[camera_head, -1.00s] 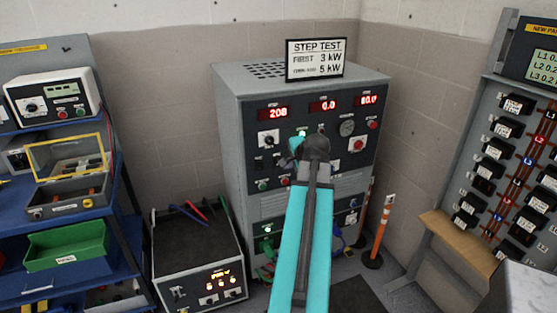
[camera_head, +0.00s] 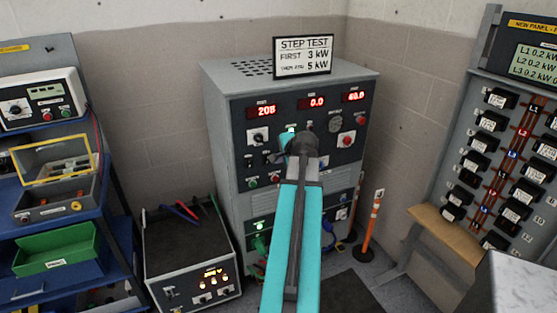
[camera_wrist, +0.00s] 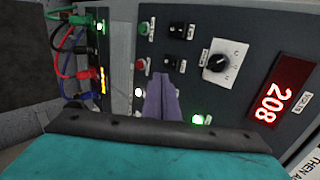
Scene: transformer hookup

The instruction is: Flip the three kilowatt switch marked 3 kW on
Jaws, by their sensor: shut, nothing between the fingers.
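The grey cabinet (camera_head: 215,110) stands in the middle of the head view, with red readouts of 208, 0.0 and 60.0. Its panel carries a dial, lamps and several small switches; the marking 3 kW cannot be read on any of them. My gripper (camera_wrist: 163,100) shows in the wrist view as narrow shut fingers in front of this panel, near a lit white lamp (camera_wrist: 140,92) and a lit green lamp (camera_wrist: 198,119). Whether it touches the panel cannot be told. In the head view my wrist hides the fingertips and part of the panel.
A sign (camera_head: 303,57) on the cabinet reads STEP TEST, first 3 kW, then 5 kW. A low black-topped box (camera_head: 185,247) with lit controls stands left of the cabinet. An orange post (camera_head: 371,227) stands at its right. A breaker panel (camera_head: 505,85) is far right.

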